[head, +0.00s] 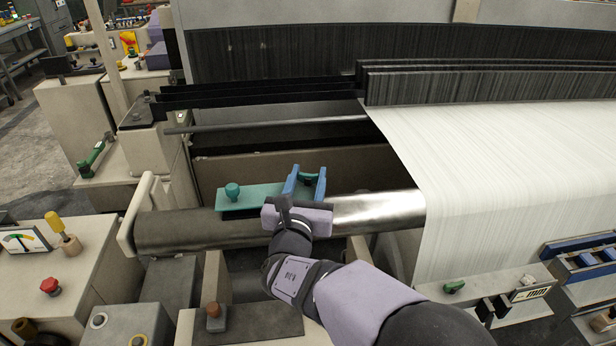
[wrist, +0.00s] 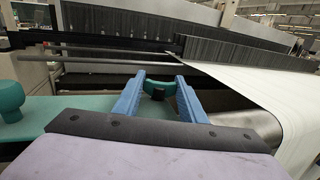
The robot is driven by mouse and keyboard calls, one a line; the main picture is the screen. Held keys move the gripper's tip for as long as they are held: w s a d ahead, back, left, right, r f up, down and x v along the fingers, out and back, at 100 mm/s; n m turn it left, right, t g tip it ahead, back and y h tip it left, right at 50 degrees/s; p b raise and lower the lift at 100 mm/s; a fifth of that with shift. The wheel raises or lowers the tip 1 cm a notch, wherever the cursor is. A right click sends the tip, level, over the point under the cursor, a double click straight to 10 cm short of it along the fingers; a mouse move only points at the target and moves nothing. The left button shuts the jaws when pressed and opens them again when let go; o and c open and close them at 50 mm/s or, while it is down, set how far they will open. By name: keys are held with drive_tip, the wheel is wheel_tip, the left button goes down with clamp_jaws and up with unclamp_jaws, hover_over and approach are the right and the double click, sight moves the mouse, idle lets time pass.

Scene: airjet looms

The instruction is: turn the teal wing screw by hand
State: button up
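My gripper (head: 307,172) reaches over the metal roller with its two blue fingers apart. A dark teal winged piece (wrist: 156,85), which looks like the wing screw, lies between the fingertips; it also shows in the head view (head: 308,179). It spans the gap between the fingers, and its ends meet or pass behind them. I cannot tell whether the fingers press on it. A dark round post (wrist: 159,94) stands at its middle. A teal plate (head: 245,198) lies left of the fingers and carries a round teal knob (head: 232,191).
The metal roller (head: 375,209) runs below my gripper, with white cloth (head: 500,140) to its right. A pale bracket (head: 143,212) stands at the roller's left end. A thin bar (head: 265,124) crosses behind. A red button (head: 50,286) sits on the left housing.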

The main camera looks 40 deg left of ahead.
drive_tip(key=shift+r+h, duration=0.1)
drive_tip(key=shift+h, duration=0.2)
drive_tip(key=shift+m+t+h, duration=0.4)
drive_tip(key=shift+m, duration=0.1)
drive_tip(key=shift+m+h, duration=0.3)
drive_tip(key=shift+h, duration=0.1)
drive_tip(key=o, duration=1.1)
drive_tip(key=shift+c, duration=0.2)
drive_tip(key=shift+s, duration=0.15)
